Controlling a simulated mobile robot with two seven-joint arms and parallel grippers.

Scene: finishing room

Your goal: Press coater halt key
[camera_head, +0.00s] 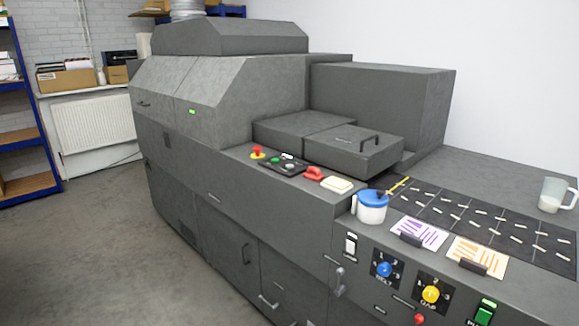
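The coater is a long grey machine (222,190) running from the back left to the front right. On its ledge a small black key panel (283,166) carries a green key (275,160) and a few pale keys. A red mushroom button on a yellow base (257,153) stands just left of that panel. On the front face, another red button (418,319) shows at the bottom edge, and a green rocker switch (484,312) is at the lower right. Any lettering on the keys is too small to read, so I cannot tell which is the halt key. Neither gripper is in view.
A red object (314,174) and a cream pad (337,185) lie right of the key panel. Blue (384,269) and yellow (431,294) knobs are on the front. Floor (100,250) at left is clear.

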